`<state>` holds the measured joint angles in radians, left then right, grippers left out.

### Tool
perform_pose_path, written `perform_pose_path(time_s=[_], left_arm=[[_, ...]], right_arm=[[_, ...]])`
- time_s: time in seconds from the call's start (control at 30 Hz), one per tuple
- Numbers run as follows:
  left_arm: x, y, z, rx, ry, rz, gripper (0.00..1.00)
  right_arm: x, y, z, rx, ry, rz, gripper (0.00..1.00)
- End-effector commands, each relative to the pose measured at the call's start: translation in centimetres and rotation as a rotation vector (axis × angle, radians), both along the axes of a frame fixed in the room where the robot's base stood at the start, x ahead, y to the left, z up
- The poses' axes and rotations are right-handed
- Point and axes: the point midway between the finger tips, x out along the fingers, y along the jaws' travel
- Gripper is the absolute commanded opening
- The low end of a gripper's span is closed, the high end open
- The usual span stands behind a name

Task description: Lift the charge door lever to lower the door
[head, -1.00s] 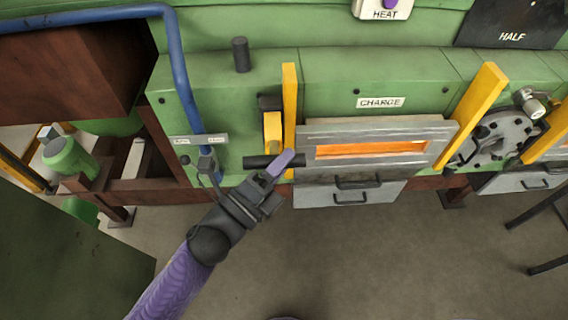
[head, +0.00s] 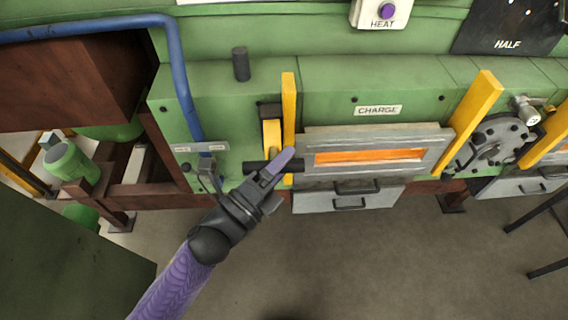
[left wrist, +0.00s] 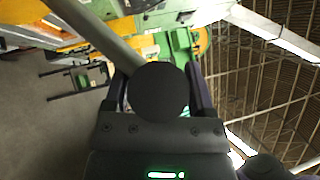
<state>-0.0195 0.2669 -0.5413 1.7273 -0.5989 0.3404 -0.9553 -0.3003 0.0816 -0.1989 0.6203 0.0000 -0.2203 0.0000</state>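The charge door lever is a yellow arm (head: 271,137) left of the door, with a black horizontal grip (head: 256,168) at its lower end. The grey charge door (head: 318,172) stands below the CHARGE plate, with an orange glowing opening across it. My left gripper (head: 278,166) is at the black grip. In the left wrist view the grip's round end (left wrist: 160,90) lies between my two fingers. The fingers look open around it, with a thin gap on one side; firm contact is not visible. My right gripper is out of view.
A yellow upright (head: 288,100) stands close beside the lever, and another (head: 470,120) right of the door. A blue pipe (head: 178,75) runs down at left. A drawer with a handle (head: 325,203) sits below the door. The floor in front is clear.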

Motion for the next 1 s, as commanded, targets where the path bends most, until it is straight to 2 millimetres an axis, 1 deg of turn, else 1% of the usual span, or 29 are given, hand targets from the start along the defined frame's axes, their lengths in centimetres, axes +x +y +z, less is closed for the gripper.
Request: perform_pose_path(time_s=[0.17,0.3,0.37,0.7,0.83,1.0], left_arm=[[0.2,0.2,0.0,0.004,-0.001,0.009,0.70],[-0.1,0.6,-0.3,0.006,0.001,0.009,0.70],[-0.7,1.1,-0.6,0.007,0.001,0.009,0.70],[-5.6,5.6,-2.3,0.007,0.002,0.004,0.70],[-6.6,6.6,-2.4,0.005,0.000,0.004,0.70],[-6.8,6.8,-2.2,0.004,-0.001,0.001,0.70]], right_arm=[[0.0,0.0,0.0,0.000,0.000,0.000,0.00],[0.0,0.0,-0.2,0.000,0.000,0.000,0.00],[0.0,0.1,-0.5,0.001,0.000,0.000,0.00],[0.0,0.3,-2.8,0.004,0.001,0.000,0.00],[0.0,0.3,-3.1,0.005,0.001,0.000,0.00],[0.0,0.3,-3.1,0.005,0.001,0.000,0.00]])
